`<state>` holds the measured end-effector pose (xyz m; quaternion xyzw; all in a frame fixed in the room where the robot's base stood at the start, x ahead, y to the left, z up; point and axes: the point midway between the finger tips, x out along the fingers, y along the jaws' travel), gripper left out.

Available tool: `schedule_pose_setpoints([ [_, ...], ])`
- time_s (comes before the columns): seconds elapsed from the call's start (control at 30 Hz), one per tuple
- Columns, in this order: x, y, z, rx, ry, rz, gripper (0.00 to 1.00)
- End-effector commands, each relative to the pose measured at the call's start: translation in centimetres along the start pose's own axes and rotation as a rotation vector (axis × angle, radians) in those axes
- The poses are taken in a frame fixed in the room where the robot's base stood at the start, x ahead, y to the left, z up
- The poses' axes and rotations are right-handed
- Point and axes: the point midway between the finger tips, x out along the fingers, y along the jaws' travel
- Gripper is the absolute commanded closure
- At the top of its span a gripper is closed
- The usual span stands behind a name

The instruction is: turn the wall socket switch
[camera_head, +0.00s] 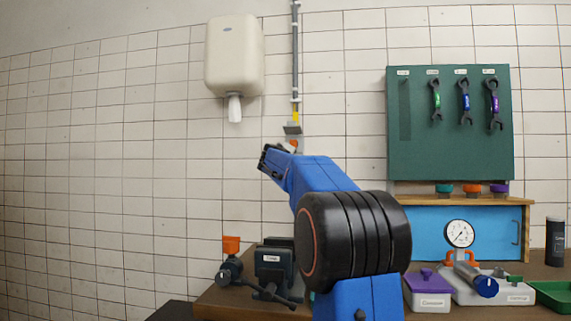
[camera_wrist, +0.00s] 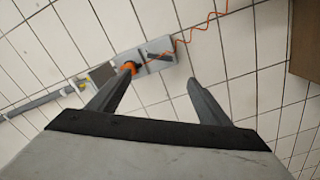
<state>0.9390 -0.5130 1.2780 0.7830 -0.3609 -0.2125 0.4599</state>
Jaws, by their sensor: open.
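The wall socket is a light grey box (camera_wrist: 156,52) on the tiled wall, ahead of my fingertips in the wrist view. It has a round orange part (camera_wrist: 129,68) on its left side and a thin dark bar on its face; I cannot tell which is the switch. In the head view my arm hides most of the socket, and a bit of orange (camera_head: 294,143) shows above my wrist. My gripper (camera_wrist: 158,80) is open and empty. Its left fingertip overlaps the orange part in the wrist view; contact cannot be told.
A small box (camera_wrist: 102,74) and a grey conduit (camera_wrist: 42,101) adjoin the socket; an orange cord (camera_wrist: 205,22) runs off it. In the head view, a paper dispenser (camera_head: 234,57) hangs upper left and a green tool board (camera_head: 450,150) hangs right, above a cluttered bench (camera_head: 215,299).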

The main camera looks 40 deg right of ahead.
Motion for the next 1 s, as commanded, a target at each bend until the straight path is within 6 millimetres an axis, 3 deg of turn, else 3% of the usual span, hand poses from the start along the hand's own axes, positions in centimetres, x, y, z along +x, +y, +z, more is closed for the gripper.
schedule_pose_setpoints([
  [0.1, -1.7, 0.0, -0.1, 0.0, 0.001, 0.0, 0.28],
  [0.3, -3.2, 0.0, 0.0, 0.0, 0.0, 0.0, 0.28],
  [1.0, -3.4, 0.0, 0.0, 0.0, 0.0, 0.0, 0.28],
])
